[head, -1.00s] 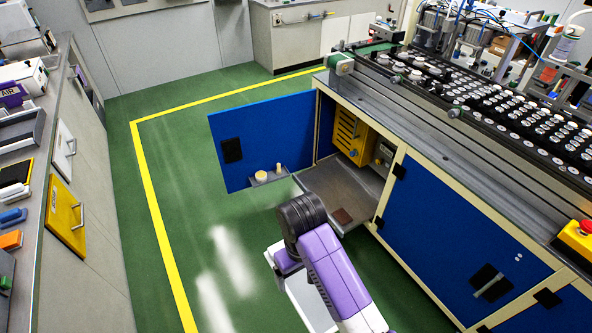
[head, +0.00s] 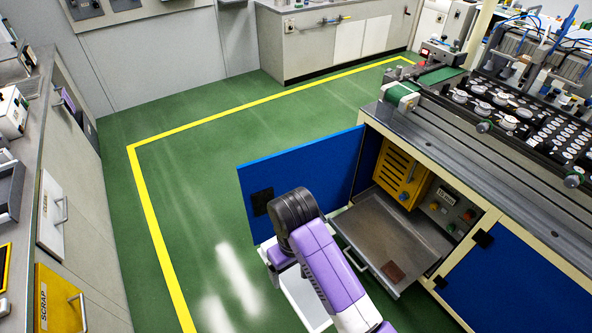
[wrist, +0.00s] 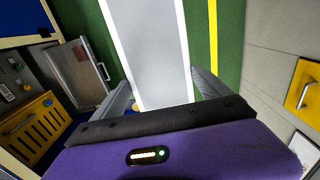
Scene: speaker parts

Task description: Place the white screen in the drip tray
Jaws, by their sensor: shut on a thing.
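The white screen (wrist: 147,45) is a long grey panel with a white frame, standing out ahead of my gripper (wrist: 163,90) in the wrist view. The gripper's two fingers are shut on its near end. In the head view part of the screen (head: 303,297) shows below my purple wrist; the arm hides the rest. The drip tray (head: 390,228) is a shallow grey metal tray with a front handle, extending out of the open cabinet. It lies right of my gripper in the head view. In the wrist view the tray (wrist: 75,70) is at the left, apart from the screen.
A blue cabinet door (head: 300,180) stands open left of the tray, behind my arm. A small brown piece (head: 393,271) lies in the tray. A yellow louvred box (head: 402,178) is inside the cabinet. Green floor (head: 180,220) is clear to the left, up to the grey counter.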

